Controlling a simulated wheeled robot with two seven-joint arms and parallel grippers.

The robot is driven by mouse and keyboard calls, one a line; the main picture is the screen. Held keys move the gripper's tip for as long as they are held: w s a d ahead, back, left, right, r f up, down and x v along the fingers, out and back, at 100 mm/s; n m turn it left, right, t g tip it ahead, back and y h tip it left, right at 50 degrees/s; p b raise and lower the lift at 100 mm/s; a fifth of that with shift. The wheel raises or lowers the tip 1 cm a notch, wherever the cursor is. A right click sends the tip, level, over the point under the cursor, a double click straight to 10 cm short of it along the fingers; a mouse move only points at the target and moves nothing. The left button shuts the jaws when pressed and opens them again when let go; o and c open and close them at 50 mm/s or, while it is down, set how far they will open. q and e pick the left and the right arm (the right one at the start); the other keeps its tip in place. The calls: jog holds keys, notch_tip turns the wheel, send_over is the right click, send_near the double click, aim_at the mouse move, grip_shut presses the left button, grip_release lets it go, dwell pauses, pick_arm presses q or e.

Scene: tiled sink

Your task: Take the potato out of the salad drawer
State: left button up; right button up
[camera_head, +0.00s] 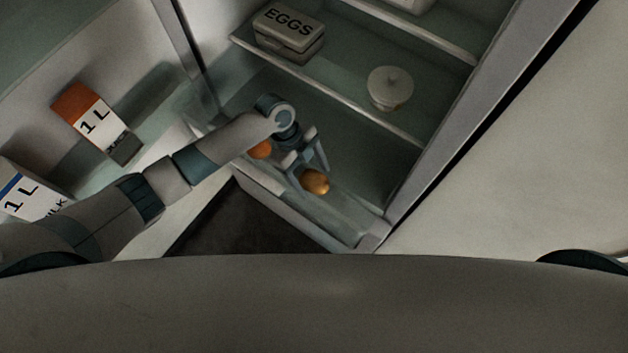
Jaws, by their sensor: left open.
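The potato (315,182) is a small golden-brown lump in the salad drawer (347,231) at the bottom of the open fridge. My left gripper (308,172) reaches in from the left and is open over the drawer. Its fingers are right at the potato, one on each side as far as I can see; whether they touch it I cannot tell. An orange round item (260,150) shows partly behind my left wrist, also in the drawer area. My right gripper is out of view.
A shelf above holds an egg box (288,36) and a lidded white bowl (390,88). A juice carton (97,122) and a milk carton (30,192) stand in the door at left. The fridge's side wall (460,110) bounds the right.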

pick_arm(q)
jog(key=c, duration=1.2)
jog(key=shift+r, duration=0.1)
notch_tip(320, 180, up, 12)
jog(key=p, duration=1)
notch_tip(320, 180, up, 6)
send_over(312, 176)
jog(key=shift+s, duration=0.1)
